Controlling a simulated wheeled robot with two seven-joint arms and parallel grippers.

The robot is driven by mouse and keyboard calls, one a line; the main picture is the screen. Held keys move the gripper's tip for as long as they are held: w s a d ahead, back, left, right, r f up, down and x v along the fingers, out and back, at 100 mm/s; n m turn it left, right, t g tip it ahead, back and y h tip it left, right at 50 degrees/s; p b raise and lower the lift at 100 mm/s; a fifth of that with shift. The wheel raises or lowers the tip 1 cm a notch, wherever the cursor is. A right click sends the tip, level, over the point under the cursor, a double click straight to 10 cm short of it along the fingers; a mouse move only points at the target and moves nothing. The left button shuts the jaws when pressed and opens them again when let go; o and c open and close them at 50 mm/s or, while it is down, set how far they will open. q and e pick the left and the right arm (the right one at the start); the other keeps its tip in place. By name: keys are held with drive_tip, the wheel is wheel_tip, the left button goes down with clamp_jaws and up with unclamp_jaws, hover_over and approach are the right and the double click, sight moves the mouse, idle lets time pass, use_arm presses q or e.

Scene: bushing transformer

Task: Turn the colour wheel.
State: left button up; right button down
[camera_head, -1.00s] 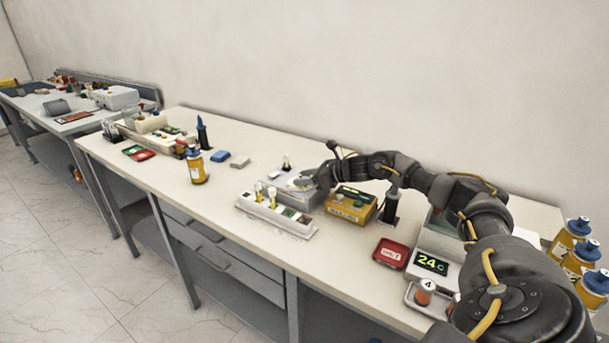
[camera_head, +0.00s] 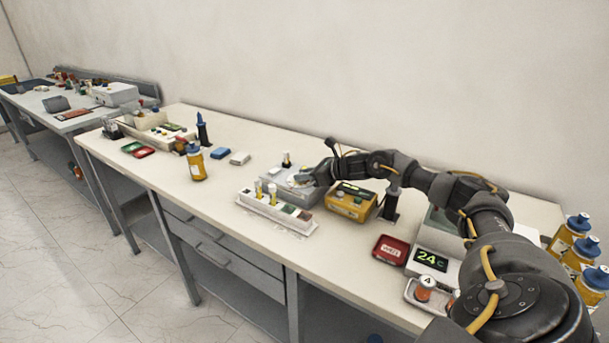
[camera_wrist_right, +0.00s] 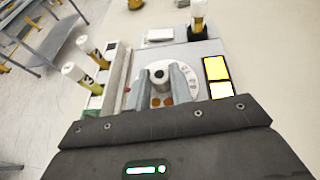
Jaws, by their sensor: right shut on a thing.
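The colour wheel (camera_wrist_right: 189,84) is a pale disc with small markings on top of a grey comparator box (camera_head: 283,187). A dark round knob (camera_wrist_right: 158,72) stands at its middle. My right gripper (camera_wrist_right: 158,84) is shut on the knob, a finger on each side of it. In the head view my right gripper (camera_head: 305,181) is over the box and hides most of the wheel. Two brown-orange spots show between the fingers. Two yellow windows (camera_wrist_right: 217,69) are lit beside the wheel. My left gripper is not in view.
A white rack with yellow-filled tubes (camera_head: 275,212) stands in front of the box. A yellow instrument (camera_head: 350,202) is just to its right. A capped vial (camera_head: 286,160) stands behind.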

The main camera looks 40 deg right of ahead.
drive_tip(key=m+h, duration=0.2)
drive_tip(key=h, duration=0.1)
drive_tip(key=shift+s+a+m+t+b, duration=0.1)
drive_tip(key=shift+a+m+t+b, duration=0.2)
drive_tip(key=shift+t+b, duration=0.1)
drive_tip(key=shift+a+m+h+b, duration=0.1)
drive_tip(key=shift+m+h+b, duration=0.2)
drive_tip(key=shift+m+h, duration=1.8)
drive_tip(key=shift+h, duration=0.3)
drive_tip(key=c, duration=1.2)
unclamp_jaws()
drive_tip(key=shift+c, duration=0.2)
drive_tip(key=b+v, duration=0.1)
drive_tip(key=v, duration=0.9)
drive_tip(key=shift+s+r, duration=0.25)
drive_tip(key=shift+s, duration=0.1)
drive_tip(key=shift+a, duration=0.1)
